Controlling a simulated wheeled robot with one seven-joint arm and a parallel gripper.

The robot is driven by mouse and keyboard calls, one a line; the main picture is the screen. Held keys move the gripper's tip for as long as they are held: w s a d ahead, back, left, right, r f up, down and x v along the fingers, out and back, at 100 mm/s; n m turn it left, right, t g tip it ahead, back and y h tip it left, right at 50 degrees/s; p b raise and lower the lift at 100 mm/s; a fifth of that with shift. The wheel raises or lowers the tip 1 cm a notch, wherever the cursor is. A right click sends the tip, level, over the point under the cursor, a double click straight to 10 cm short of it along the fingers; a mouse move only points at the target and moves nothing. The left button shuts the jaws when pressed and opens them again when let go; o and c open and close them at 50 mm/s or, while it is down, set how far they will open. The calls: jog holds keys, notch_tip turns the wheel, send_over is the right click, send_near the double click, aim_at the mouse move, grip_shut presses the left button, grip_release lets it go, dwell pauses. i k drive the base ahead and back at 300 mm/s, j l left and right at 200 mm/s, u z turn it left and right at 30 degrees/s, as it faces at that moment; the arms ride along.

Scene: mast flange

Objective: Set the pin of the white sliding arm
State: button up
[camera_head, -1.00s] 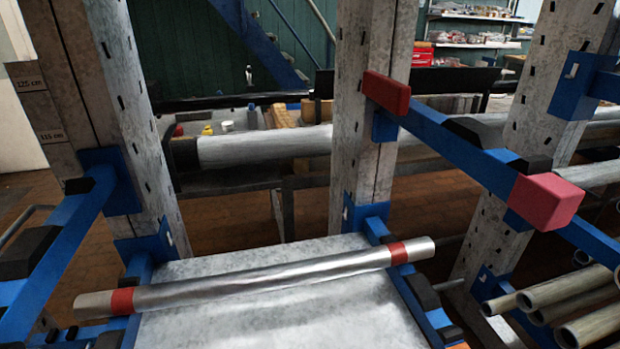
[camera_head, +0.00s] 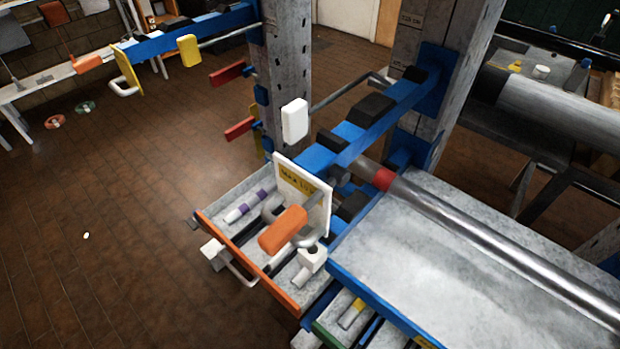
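The white-marked arm is a blue beam (camera_head: 335,140) fixed to a perforated grey upright, with black pads on top. A white end plate (camera_head: 318,208) with a yellow label stands at its near end. An orange grip (camera_head: 283,229) with a grey curved bar hangs in front of this plate; whether it is the pin I cannot tell. A white block (camera_head: 294,119) sits on the end of a thin grey rod beside the beam. How the rod or any pin is seated in the arm is hidden. My gripper is not in view.
Below the arm is an open drawer with an orange front (camera_head: 245,262) holding small parts. A long metal tube (camera_head: 490,235) lies above a grey shelf at right. A similar yellow-marked blue arm (camera_head: 180,40) is at upper left. The brick floor (camera_head: 120,200) at left is mostly clear.

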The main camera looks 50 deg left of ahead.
aim_at(294, 115)
jog(key=u, duration=1.25)
